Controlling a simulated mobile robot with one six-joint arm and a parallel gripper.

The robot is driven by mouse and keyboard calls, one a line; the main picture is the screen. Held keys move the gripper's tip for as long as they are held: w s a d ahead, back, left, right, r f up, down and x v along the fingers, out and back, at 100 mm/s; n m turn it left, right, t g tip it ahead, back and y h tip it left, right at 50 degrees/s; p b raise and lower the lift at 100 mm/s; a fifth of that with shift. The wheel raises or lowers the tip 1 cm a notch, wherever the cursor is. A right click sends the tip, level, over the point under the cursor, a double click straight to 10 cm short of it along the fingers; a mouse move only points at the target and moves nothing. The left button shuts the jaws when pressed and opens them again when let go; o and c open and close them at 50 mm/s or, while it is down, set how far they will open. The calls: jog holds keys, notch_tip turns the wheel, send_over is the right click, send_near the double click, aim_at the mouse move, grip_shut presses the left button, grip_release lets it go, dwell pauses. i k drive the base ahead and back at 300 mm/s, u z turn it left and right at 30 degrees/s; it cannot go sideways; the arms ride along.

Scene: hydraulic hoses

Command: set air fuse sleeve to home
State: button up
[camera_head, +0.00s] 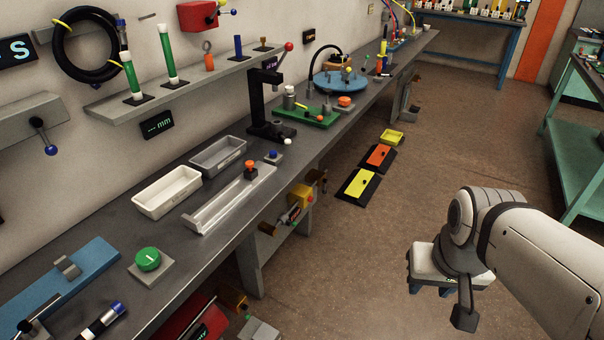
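I cannot tell for certain which part is the air fuse sleeve; nothing in view carries a readable label for it. A dark cylindrical fitting with a blue end and a pale band (103,318) lies at the near left of the bench. Two green-and-white upright tubes (168,55) stand on the wall shelf. My gripper (432,291) hangs over the open floor at the right, apart from the bench and touching nothing visible. Its blue tips show below the wrist, but its opening is unclear.
The long grey bench (105,222) runs along the wall, with a white tray (166,192), a grey tray (218,157), a green button (148,260) and a black press (268,105). Yellow and orange pedals (360,185) lie on the floor. A green table (575,150) stands right.

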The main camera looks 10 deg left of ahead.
aim_at(284, 217)
jog(key=u, duration=0.75)
jog(key=i, duration=1)
jog(key=u, duration=0.55)
jog(key=k, duration=0.95)
jog(key=z, duration=0.15)
